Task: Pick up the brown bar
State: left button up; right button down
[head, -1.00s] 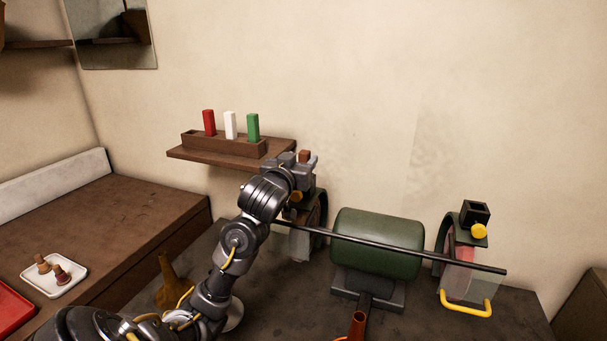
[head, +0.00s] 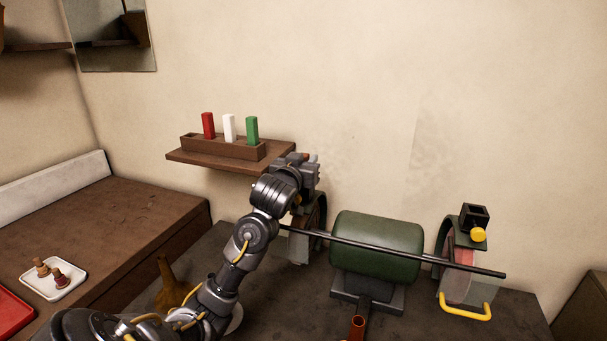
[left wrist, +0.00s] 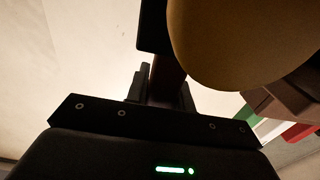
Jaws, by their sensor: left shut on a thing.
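My left gripper (head: 306,161) is above the left wheel of the bench grinder, to the right of the wall shelf. It is shut on the brown bar (left wrist: 166,80), which stands between its fingers in the left wrist view. In the head view only a small brown bit of the bar (head: 305,155) shows at the fingers. In the left wrist view the bar's far end meets a black block-like part (left wrist: 152,28); I cannot tell whether it is inside it. My right gripper is not in view.
A brown rack (head: 222,147) on the shelf (head: 215,160) holds red, white and green bars. The green machine (head: 377,244) stands on the bench, with a black rod (head: 400,252) across its front. A large tan rounded thing (left wrist: 240,40) is close to the left wrist camera.

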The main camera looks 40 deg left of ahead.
pick_arm(q)
notch_tip(320, 180, up, 19)
jog(key=s+p, duration=0.1)
jog(key=p, duration=0.7)
jog(key=shift+d, duration=0.25)
